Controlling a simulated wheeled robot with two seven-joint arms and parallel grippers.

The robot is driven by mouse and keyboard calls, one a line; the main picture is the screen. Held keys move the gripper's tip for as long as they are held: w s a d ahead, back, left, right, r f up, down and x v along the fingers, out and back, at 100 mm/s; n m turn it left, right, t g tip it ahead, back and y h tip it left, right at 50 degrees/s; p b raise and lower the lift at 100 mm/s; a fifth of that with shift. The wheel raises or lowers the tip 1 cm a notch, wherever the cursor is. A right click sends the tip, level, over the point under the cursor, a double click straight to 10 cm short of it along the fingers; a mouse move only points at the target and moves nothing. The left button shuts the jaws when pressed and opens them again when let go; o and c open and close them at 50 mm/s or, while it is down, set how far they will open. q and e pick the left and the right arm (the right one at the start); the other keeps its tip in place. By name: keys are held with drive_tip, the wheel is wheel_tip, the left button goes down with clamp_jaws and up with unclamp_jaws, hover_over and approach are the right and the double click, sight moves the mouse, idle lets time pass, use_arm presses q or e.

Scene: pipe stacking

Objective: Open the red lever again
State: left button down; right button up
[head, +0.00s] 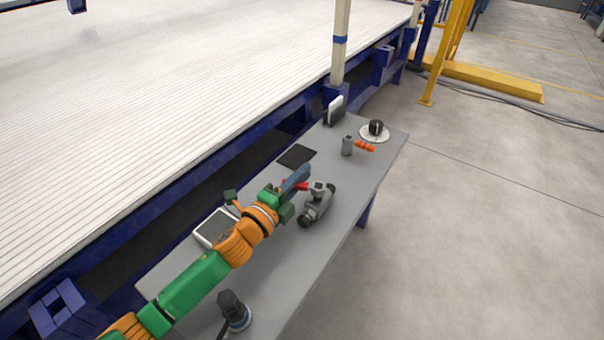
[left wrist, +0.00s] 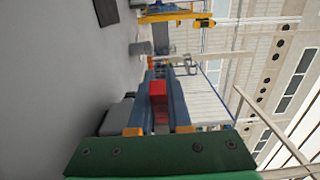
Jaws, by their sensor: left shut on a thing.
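The red lever (head: 301,186) shows as a small red piece beside a grey valve (head: 316,205) that lies on the grey table. My left gripper (head: 298,178) reaches over the table from the left, at the valve's upper left. In the left wrist view, the red lever (left wrist: 158,96) sits between the two blue fingers of the left gripper (left wrist: 167,92), which is shut on it. The grey valve body (left wrist: 117,117) shows to the left of the fingers there. Most of the lever is hidden by the gripper in the head view. My right gripper is not in view.
On the grey table (head: 285,265) are a black pad (head: 296,156), a grey cylinder (head: 347,145), orange pieces (head: 365,147), a dark object on a white disc (head: 376,130), a tablet (head: 214,228) and a dark tool (head: 233,310). A blue-framed white platform (head: 150,90) borders the table's left side.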

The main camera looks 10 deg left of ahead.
use_arm(q)
drive_tip(key=c, duration=0.9)
unclamp_jaws()
drive_tip(key=shift+o, duration=0.2)
drive_tip(key=p+v, duration=0.1)
drive_tip(key=v, duration=0.6)
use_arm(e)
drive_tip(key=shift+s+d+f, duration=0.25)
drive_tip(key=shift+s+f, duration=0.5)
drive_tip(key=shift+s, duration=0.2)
